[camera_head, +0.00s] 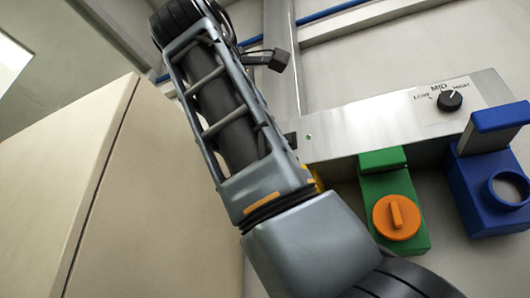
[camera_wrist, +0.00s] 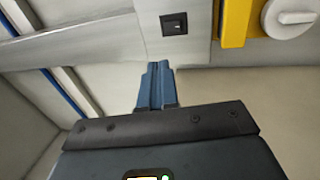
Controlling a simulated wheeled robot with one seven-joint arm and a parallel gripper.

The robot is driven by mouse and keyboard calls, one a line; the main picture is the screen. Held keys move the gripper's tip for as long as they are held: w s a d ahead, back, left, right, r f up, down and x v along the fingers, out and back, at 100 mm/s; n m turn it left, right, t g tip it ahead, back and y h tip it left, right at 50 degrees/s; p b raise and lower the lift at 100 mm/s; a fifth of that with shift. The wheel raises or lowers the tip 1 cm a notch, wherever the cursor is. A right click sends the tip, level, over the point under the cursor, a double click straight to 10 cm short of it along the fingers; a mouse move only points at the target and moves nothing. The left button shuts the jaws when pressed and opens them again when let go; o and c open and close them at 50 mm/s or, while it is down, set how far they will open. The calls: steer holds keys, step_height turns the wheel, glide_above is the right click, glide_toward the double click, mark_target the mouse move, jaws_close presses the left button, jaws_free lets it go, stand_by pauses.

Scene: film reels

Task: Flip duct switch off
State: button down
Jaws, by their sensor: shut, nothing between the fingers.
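A small black rocker switch (camera_wrist: 174,23) sits on a grey metal panel in the wrist view; I take it to be the duct switch. Which side of it is pressed is too small to tell. My gripper (camera_wrist: 154,66) is shut and empty, its blue fingers together. The fingertips show just below the switch and slightly left of it, apart from it in the picture.
The panel carries a black LOW-MID-HIGH knob (camera_head: 450,100). Below it are a green box with an orange knob (camera_head: 397,217) and a blue box (camera_head: 480,195). A yellow box (camera_wrist: 234,22) with a white knob (camera_wrist: 290,18) is right of the switch. A beige cabinet (camera_head: 140,190) stands left.

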steer(key=shift+r+v, duration=0.1)
steer(key=shift+v, duration=0.5)
steer(key=shift+r+v, duration=0.15)
steer(key=shift+v, duration=0.45)
steer(key=shift+f, duration=0.15)
